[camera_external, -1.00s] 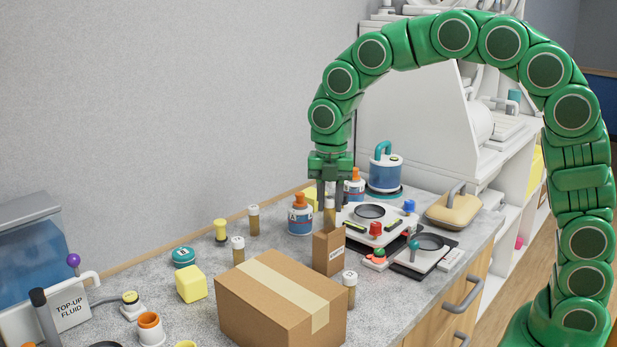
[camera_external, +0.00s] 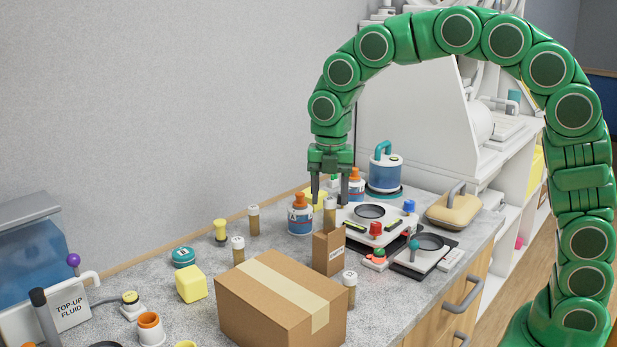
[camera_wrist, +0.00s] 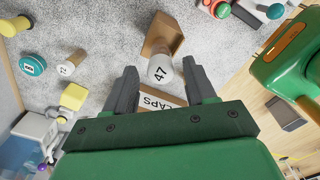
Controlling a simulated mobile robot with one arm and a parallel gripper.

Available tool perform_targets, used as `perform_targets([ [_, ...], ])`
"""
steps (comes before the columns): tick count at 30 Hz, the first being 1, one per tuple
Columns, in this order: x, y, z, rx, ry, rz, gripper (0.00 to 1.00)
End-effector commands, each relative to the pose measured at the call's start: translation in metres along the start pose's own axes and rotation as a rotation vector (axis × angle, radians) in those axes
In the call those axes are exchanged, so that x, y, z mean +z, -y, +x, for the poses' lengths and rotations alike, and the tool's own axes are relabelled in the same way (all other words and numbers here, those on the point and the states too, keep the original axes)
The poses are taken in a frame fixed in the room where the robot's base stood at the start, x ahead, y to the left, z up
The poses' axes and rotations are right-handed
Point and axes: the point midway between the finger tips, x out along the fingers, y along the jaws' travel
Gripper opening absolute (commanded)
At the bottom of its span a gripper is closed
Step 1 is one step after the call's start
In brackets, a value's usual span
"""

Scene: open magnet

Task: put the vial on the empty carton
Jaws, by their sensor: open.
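A vial (camera_external: 330,216) with a white cap marked 47 (camera_wrist: 160,70) stands upright at the small brown carton (camera_external: 327,254). Its lower part is hidden by the carton walls in the external view; from the wrist view it appears to stand in the carton's open top. My gripper (camera_external: 330,198) is open just above the vial, with one finger on each side of the cap and a gap to both. The fingers (camera_wrist: 160,68) hold nothing.
A large taped box (camera_external: 262,310) stands in front of the carton. Other capped vials (camera_external: 254,220), (camera_external: 349,290) stand nearby. Bottles (camera_external: 300,215) and a white device with a dark round plate (camera_external: 370,211) crowd the back and right.

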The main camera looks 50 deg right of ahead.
Motion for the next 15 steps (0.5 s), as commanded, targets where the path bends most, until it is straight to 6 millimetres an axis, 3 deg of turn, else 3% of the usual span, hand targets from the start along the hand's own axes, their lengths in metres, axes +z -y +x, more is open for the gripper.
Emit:
perform_targets([
  [9, 0.000, 0.000, -0.058, 0.002, 0.000, -0.001, 0.55],
  [15, 0.000, -0.001, -0.087, 0.002, 0.000, 0.000, 0.55],
])
